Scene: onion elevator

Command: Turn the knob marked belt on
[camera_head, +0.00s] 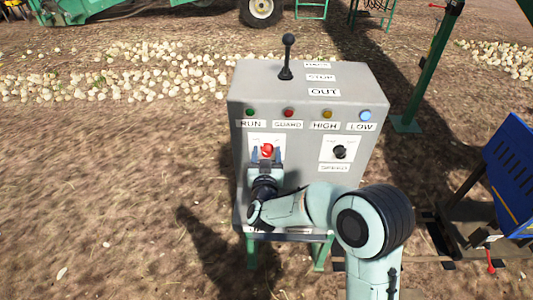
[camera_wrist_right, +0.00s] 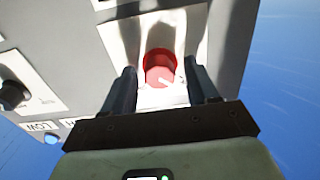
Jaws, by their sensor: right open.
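A red knob (camera_head: 267,148) sits on a white plate on the left front of a grey control box (camera_head: 375,82). Any label below it is hidden by my right gripper, so I cannot read "belt". My right gripper (camera_head: 267,154) is in front of the box, its fingers on either side of the red knob. In the right wrist view the red knob (camera_wrist_right: 160,70) shows between the two open fingers, with a gap on each side and a pale mark on its face. My left gripper is not in view.
A black knob (camera_head: 340,152) is on the box's right side, with small lamps labelled RUN, GUARD, HIGH and LOW above. A black lever (camera_head: 287,60) stands on top. A blue bin (camera_head: 515,165) is at the right. Onions (camera_head: 130,75) lie on the soil behind.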

